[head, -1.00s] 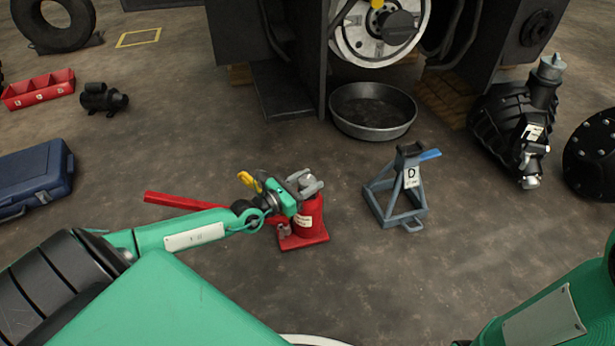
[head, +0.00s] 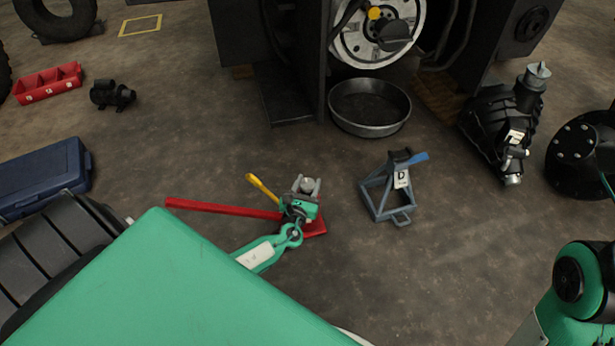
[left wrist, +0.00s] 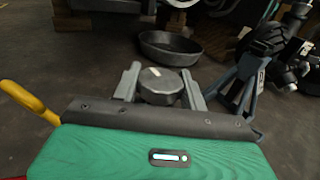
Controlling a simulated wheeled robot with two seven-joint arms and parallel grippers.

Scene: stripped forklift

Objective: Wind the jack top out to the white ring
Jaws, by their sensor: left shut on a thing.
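The red bottle jack stands on the floor; its red base (head: 316,228) shows beside my wrist, which hides most of its body. The grey round jack top (head: 307,184) sits between the two fingers of my left gripper (head: 306,187), shut on it from above. In the left wrist view the jack top (left wrist: 161,85) is a dark disc with a pale mark, a finger on each side. A red bar (head: 215,207) reaches left from the jack. The white ring is hidden. My right arm shows at lower right, its gripper out of view.
A yellow rod (head: 262,188) rises left of my gripper; I cannot tell what it joins. A blue-grey stand (head: 378,203) marked D is close on the right. A round metal pan (head: 369,107) lies behind, before the forklift (head: 285,85). A blue case (head: 45,178) lies left.

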